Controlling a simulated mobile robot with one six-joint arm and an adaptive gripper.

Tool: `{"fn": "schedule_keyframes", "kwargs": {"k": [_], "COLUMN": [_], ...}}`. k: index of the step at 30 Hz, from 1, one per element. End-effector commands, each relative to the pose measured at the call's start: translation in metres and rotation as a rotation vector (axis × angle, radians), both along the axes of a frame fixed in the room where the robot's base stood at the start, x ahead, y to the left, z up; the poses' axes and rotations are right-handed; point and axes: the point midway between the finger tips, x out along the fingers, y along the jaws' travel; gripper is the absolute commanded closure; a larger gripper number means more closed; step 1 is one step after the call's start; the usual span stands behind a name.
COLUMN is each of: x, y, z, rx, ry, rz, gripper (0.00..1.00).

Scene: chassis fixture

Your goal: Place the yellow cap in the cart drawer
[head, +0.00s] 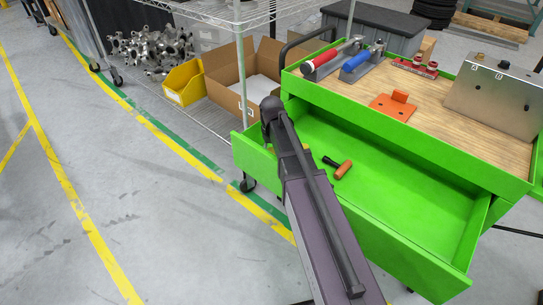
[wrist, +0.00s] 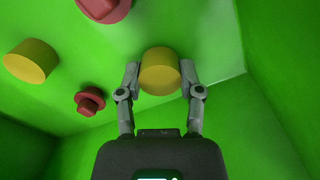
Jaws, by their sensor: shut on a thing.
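A round yellow cap (wrist: 159,74) is between the two fingers of my gripper (wrist: 160,80) in the wrist view, with a finger against each side. Green drawer walls and floor surround it there; I cannot tell whether the cap touches the floor. The green cart drawer (head: 390,215) is pulled open in the head view. My arm reaches over its left end and hides my gripper and the held cap in that view. A second yellow cap (wrist: 29,62) lies apart at the left of the wrist view.
Two red parts, one at the top (wrist: 104,8) and one lower (wrist: 90,101), lie in the drawer. An orange-handled tool (head: 342,169) lies there too. The drawer's right part looks clear.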

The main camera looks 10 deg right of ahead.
Motion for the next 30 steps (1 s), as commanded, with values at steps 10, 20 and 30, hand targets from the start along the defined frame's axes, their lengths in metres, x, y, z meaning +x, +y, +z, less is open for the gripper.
{"fn": "schedule_keyframes", "kwargs": {"k": [10, 20, 30], "x": [0.0000, 0.0000, 0.0000], "y": [0.0001, 0.0001, 0.0000], "z": [-0.0054, -0.0086, -0.0085], "rx": [0.000, 0.000, 0.000], "ry": [0.000, 0.000, 0.000], "rz": [0.000, 0.000, 0.000], "gripper": [0.73, 0.40, 0.18]}}
